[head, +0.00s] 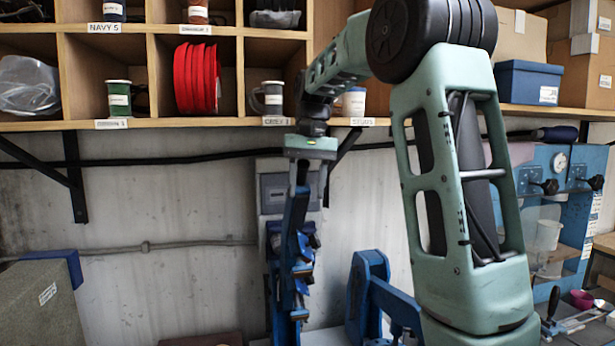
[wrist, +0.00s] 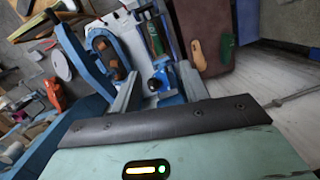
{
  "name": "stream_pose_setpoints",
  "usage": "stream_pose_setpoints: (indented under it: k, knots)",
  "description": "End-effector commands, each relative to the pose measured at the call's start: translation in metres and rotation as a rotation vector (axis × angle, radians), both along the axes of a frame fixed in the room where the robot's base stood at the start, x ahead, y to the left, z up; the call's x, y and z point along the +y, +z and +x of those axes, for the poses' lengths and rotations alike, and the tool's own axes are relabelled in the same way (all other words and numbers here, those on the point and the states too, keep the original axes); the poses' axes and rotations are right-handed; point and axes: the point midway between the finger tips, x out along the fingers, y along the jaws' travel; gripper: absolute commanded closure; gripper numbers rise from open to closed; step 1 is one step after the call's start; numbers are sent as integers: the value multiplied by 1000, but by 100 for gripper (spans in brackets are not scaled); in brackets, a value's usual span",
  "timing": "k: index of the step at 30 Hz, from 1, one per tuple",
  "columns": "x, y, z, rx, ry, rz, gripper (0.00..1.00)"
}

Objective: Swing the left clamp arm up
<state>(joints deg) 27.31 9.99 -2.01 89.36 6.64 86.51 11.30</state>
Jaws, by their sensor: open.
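My gripper (head: 312,180) hangs from the arm, pointing down over blue equipment in the head view. In the wrist view its two grey fingers stand apart, open, with a blue clamp part (wrist: 160,76) showing between and beyond them. A tall, narrow blue clamp structure (head: 290,255) stands below the gripper in the head view. A second blue arm on a post (head: 368,285) is to its right, partly hidden by my arm. I cannot tell which is the left clamp arm. A brown sole (wrist: 110,57) lies in a blue frame left of the fingers; contact with my gripper is unclear.
A shelf (head: 225,124) with cups, a red roll (head: 196,78) and boxes runs above. A blue machine with a gauge (head: 560,162) stands right. A grey block (head: 42,305) is at left.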

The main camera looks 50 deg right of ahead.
Motion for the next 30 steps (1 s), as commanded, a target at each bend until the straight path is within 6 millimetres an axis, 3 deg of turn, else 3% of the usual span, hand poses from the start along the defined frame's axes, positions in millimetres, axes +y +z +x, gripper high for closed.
stream_pose_setpoints:
  k: [5,18,24,30]
  knots:
    - [-3,15,2,-4,0,-2,55]
    - [-14,94,4,-3,0,-3,55]
    - [-17,112,5,-2,0,-1,55]
    - [-17,117,4,-1,-1,-1,55]
